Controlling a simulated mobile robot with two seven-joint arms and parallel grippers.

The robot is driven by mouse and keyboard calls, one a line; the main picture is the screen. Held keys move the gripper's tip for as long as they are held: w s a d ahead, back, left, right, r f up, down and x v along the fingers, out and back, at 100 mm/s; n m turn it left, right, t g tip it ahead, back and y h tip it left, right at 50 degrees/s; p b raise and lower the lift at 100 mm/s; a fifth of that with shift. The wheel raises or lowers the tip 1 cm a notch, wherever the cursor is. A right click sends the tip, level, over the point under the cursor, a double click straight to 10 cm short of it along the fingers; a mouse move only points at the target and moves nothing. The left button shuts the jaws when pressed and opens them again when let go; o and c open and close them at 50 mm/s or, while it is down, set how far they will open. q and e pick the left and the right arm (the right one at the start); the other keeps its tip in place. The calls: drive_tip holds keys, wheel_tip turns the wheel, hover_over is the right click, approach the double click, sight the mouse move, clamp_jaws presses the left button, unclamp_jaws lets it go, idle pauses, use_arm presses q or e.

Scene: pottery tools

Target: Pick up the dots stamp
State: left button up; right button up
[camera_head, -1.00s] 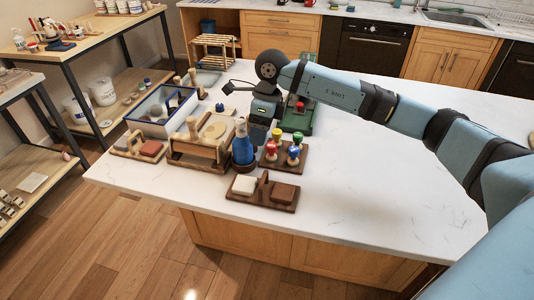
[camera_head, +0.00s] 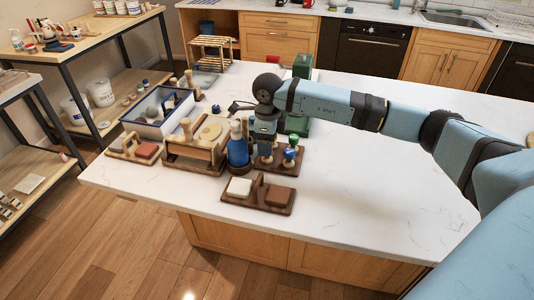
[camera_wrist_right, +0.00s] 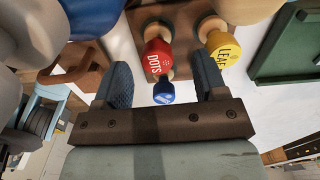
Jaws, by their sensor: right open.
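The dots stamp shows in the right wrist view as a red head (camera_wrist_right: 157,58) lettered DOTS on a light wooden handle. It lies between the fingers of my right gripper (camera_wrist_right: 161,70), which are open with one on each side; I cannot tell whether either touches it. In the head view my right gripper (camera_head: 265,150) is down at the stamp rack (camera_head: 285,168) and hides the dots stamp. A yellow LEAF stamp (camera_wrist_right: 223,51) stands just right of the right finger. A blue stamp (camera_wrist_right: 163,92) shows between the fingers. My left gripper is not in view.
A blue bottle (camera_head: 238,152) stands close left of my right gripper. A green-headed stamp (camera_head: 294,139) is in the rack. A wooden holder (camera_head: 240,188) with two blocks lies in front. The counter's right side is clear.

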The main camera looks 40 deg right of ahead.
wheel_tip(320, 180, down, 4)
drive_tip(key=shift+s+a+r+p, duration=0.1)
drive_tip(key=shift+a+p, duration=0.05)
drive_tip(key=shift+p, duration=0.15)
drive_tip(key=shift+f, duration=0.4)
drive_tip(key=c, duration=1)
drive_tip(key=shift+c, duration=0.2)
drive_tip(key=shift+r, duration=0.1)
